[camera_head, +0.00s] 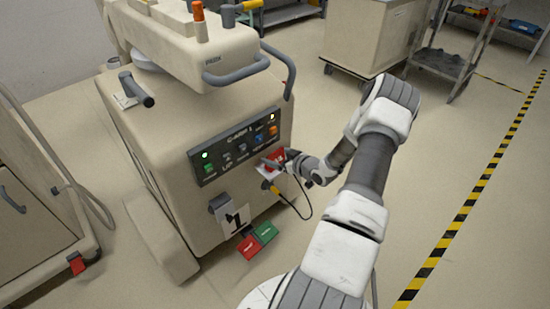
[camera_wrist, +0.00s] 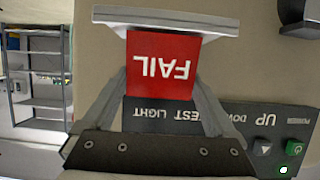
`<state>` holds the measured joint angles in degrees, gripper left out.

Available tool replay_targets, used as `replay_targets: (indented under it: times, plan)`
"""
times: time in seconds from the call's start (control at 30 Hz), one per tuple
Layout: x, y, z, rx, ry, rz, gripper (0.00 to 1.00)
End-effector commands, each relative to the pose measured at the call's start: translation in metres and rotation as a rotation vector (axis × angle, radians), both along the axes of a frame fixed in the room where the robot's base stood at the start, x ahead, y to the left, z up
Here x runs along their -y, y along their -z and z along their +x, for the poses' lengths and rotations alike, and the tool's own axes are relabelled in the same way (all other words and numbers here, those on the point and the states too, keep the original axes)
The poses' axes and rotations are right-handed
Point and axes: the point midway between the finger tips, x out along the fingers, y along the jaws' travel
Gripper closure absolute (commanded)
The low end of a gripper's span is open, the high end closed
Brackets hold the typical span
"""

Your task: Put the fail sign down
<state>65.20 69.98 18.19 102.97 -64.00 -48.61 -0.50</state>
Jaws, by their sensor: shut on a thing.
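The red fail sign (camera_wrist: 162,62) is between the two fingers of my gripper (camera_wrist: 163,85) in the wrist view, its white lettering upside down. A pale bar runs along its far edge. In the head view my gripper (camera_head: 284,159) is shut on the fail sign (camera_head: 272,158), held at the front of the beige machine (camera_head: 150,155), just below its dark button panel (camera_head: 236,146). Whether the sign touches the machine I cannot tell.
A red tag (camera_head: 249,247) and a green tag (camera_head: 266,232) are low at the machine's front, by a white "1" plate (camera_head: 237,218). A black cable loops near my gripper. Carts stand at left and behind. Floor is free at right, past yellow-black tape (camera_head: 450,232).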

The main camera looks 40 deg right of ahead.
Motion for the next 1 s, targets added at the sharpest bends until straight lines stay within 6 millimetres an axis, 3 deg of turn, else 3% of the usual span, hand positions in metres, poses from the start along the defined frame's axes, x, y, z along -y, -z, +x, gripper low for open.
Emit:
replay_targets:
  times: [0.37,0.4,0.43,0.8,1.0]
  plan:
    - [-0.001,0.006,0.006,0.002,-0.002,-0.001,0.60]
    - [-0.001,0.006,0.006,0.002,-0.002,-0.001,0.06]
    - [-0.001,0.005,0.006,0.002,-0.002,-0.001,0.01]
    - [0.000,-0.001,0.004,0.002,0.000,-0.001,0.00]
    - [0.003,-0.016,-0.031,0.001,0.002,-0.001,0.00]
